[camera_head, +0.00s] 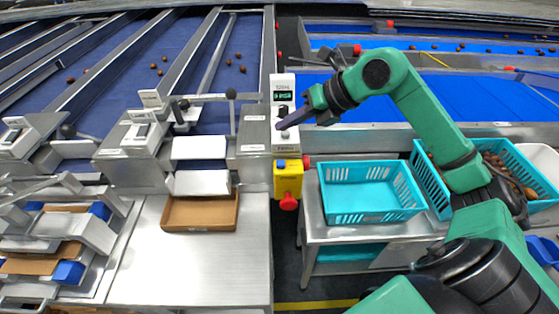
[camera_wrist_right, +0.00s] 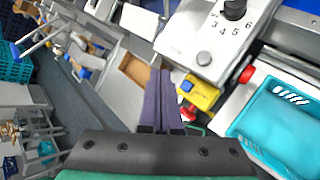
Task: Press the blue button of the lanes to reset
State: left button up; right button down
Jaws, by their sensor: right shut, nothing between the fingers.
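A yellow control box (camera_head: 288,184) hangs at the front of the lanes, with a red mushroom knob (camera_head: 289,203) on its lower part. A small blue button (camera_head: 281,164) is on its upper part; it also shows in the right wrist view (camera_wrist_right: 187,87). My right gripper (camera_head: 284,126) is shut and empty. Its purple fingers are over the grey control panel (camera_head: 285,147), above and behind the yellow box in the head view. In the right wrist view the fingertips (camera_wrist_right: 160,73) are left of the blue button, apparently apart from it. My left gripper is not in view.
The panel has a black dial (camera_wrist_right: 234,9) and a round grey button (camera_wrist_right: 204,58). An empty turquoise crate (camera_head: 368,181) stands right of the yellow box. A brown tray (camera_head: 200,213) sits left of it. Blue lanes (camera_head: 240,75) with scattered dates lie behind.

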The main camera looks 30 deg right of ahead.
aim_at(281, 164)
notch_tip(281, 164, down, 8)
jog(key=b, duration=0.6)
jog(key=shift+w+a+f, duration=0.15)
jog(key=shift+f+b, duration=0.45)
jog(key=shift+b, duration=0.3)
jog(key=shift+r, duration=0.1)
dwell(0.9)
jog(key=shift+f+b, duration=0.4)
jog(key=shift+b, duration=0.1)
